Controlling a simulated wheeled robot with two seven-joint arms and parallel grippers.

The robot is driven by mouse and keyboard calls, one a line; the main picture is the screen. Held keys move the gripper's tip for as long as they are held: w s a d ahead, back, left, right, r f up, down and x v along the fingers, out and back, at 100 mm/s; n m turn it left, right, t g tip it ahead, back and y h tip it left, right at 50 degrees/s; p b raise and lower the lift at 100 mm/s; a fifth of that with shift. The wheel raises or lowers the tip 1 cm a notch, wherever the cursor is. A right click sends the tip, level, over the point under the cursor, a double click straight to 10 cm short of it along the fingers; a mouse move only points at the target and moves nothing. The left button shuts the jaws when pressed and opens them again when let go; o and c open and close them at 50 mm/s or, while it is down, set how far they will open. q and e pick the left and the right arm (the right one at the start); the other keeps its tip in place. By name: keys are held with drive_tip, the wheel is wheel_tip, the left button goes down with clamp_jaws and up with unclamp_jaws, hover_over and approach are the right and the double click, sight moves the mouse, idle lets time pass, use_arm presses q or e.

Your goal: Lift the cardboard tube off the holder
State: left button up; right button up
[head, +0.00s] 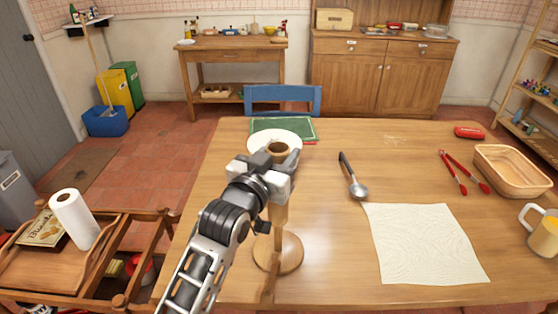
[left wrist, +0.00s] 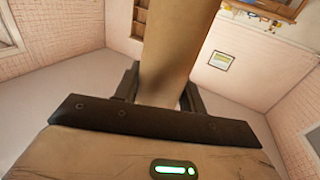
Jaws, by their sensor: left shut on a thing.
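The cardboard tube (head: 278,150) stands upright in the head view, its open brown top end showing just above my left gripper (head: 268,172). My left gripper is shut on the tube. In the left wrist view the tube (left wrist: 168,50) runs up between the two fingers (left wrist: 158,92). The wooden holder (head: 278,254) stands on the table directly below, its round base showing. A narrow upright wooden piece shows between gripper and base. My gripper and arm hide part of it, so I cannot tell how far the tube is around the post. My right gripper is not in view.
A white plate (head: 290,138) and a green book (head: 295,124) lie behind the tube. A ladle (head: 356,188), a cream cloth (head: 425,243), red tongs (head: 463,172), a basket (head: 486,174) and a yellow mug (head: 543,238) are to the right. A trolley with a paper roll (head: 75,218) stands left.

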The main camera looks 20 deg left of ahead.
use_arm(q)
wheel_tip(320, 180, up, 9)
drive_tip(key=shift+f, duration=0.2)
idle(0.6)
drive_tip(key=shift+s, duration=0.1)
